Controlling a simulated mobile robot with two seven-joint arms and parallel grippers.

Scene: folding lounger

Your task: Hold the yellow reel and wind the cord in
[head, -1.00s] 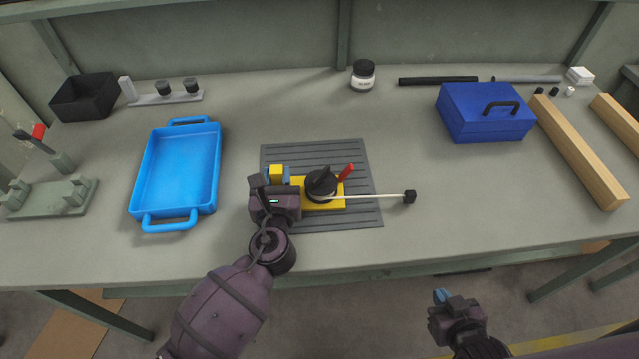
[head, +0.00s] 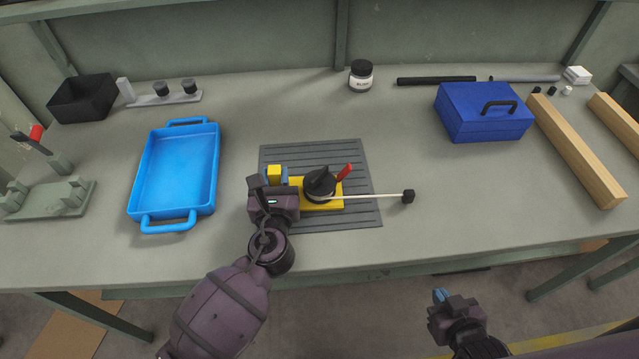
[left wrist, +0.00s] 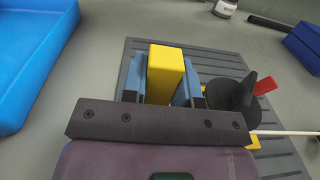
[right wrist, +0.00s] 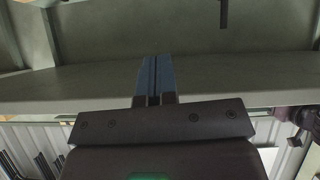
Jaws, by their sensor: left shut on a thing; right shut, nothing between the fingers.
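The yellow reel (head: 323,205) sits on a dark grey ribbed mat (head: 350,160) in the middle of the bench. It has a black drum (head: 320,184) with a pointed knob and a red handle (head: 344,172) pointing up and right. A pale cord (head: 370,196) runs out to the right and ends in a small black block (head: 408,196). My left gripper (head: 275,178) is shut on the reel's upright yellow block (left wrist: 165,72), with a blue finger on each side. My right gripper (head: 440,296) is shut and empty, low in front of the bench; its blue fingers (right wrist: 155,80) touch each other.
A blue tray (head: 148,185) lies to the left and a blue toolbox (head: 468,127) at the back right. A jar (head: 361,77) stands behind the mat. Wooden beams (head: 575,150) lie at the far right.

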